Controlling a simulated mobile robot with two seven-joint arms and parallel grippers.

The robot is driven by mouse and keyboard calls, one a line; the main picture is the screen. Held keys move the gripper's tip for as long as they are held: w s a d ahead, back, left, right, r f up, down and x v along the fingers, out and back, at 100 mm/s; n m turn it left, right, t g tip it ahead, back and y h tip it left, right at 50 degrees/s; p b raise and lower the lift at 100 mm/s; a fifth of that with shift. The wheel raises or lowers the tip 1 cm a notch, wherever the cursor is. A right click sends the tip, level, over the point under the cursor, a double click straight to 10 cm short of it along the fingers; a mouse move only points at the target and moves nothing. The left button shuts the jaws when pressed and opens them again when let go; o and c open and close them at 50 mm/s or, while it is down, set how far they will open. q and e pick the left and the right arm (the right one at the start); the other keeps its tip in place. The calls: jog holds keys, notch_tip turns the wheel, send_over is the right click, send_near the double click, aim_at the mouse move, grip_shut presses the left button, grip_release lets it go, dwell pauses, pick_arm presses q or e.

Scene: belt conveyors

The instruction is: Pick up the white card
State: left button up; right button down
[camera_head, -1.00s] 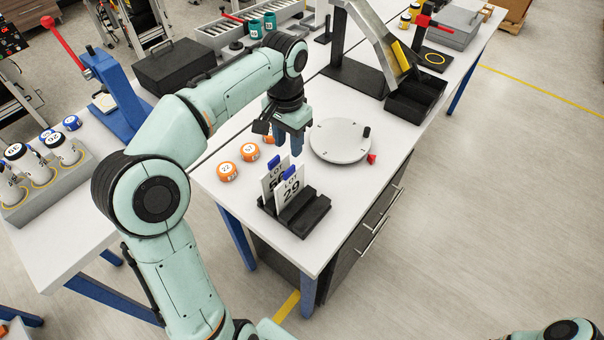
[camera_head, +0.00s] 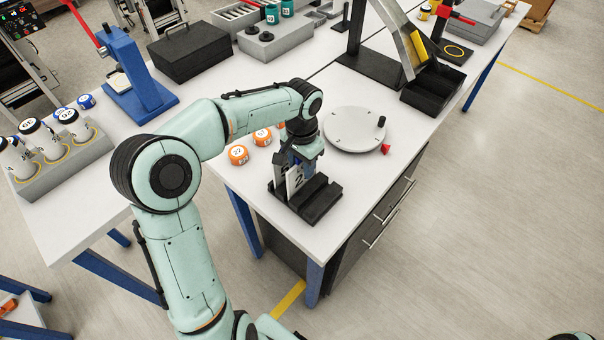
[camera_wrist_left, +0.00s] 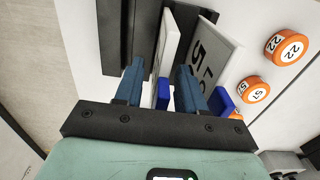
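Two white cards with blue tabs stand upright in a black slotted holder (camera_head: 322,203) near the table's front corner. The front card (camera_head: 295,180) shows part of a number in the head view and is partly covered by my gripper; the other card (camera_head: 279,174) is just behind it. My left gripper (camera_head: 298,166) is over the cards, pointing down. In the left wrist view, its two blue fingers (camera_wrist_left: 160,72) are apart, with one white card (camera_wrist_left: 172,42) and its blue tab between them. The other card (camera_wrist_left: 217,58) is outside the right finger. My right gripper is out of view.
Orange round weights (camera_head: 239,155) lie left of the holder. A black bin (camera_head: 433,90) stands farther back.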

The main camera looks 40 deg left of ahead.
pick_arm(q)
grip_shut()
